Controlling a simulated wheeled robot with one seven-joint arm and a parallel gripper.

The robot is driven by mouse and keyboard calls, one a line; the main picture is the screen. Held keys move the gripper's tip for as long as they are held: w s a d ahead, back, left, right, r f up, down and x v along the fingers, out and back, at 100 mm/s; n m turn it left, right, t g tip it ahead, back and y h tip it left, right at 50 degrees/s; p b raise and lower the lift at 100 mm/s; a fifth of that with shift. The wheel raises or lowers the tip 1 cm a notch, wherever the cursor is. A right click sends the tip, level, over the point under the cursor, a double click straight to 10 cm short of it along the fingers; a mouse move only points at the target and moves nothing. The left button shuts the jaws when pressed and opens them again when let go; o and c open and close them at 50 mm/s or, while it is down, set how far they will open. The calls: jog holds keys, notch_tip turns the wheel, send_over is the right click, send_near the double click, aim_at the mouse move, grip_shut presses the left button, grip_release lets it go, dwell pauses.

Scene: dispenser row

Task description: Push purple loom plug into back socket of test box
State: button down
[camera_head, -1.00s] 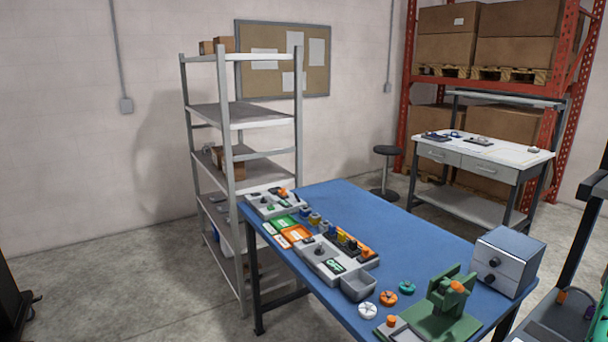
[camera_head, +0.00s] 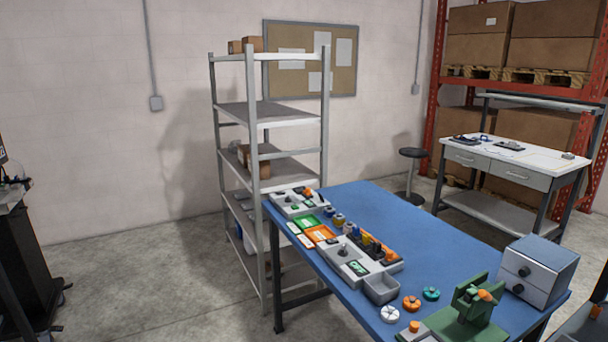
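I cannot make out a purple loom plug in this view. No box here can be told for sure as the test box, and no back socket shows. A grey unit with a small lever and a green display (camera_head: 357,268) sits on the blue table (camera_head: 440,245). A similar grey unit (camera_head: 298,203) is at the table's far left corner. My gripper is not in view.
A metal shelf (camera_head: 262,170) stands behind. A dark cart (camera_head: 25,260) is at the left edge. Floor between is clear.

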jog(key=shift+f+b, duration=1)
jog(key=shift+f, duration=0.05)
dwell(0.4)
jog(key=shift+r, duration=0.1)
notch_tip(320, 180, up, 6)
jog(key=p, duration=0.6)
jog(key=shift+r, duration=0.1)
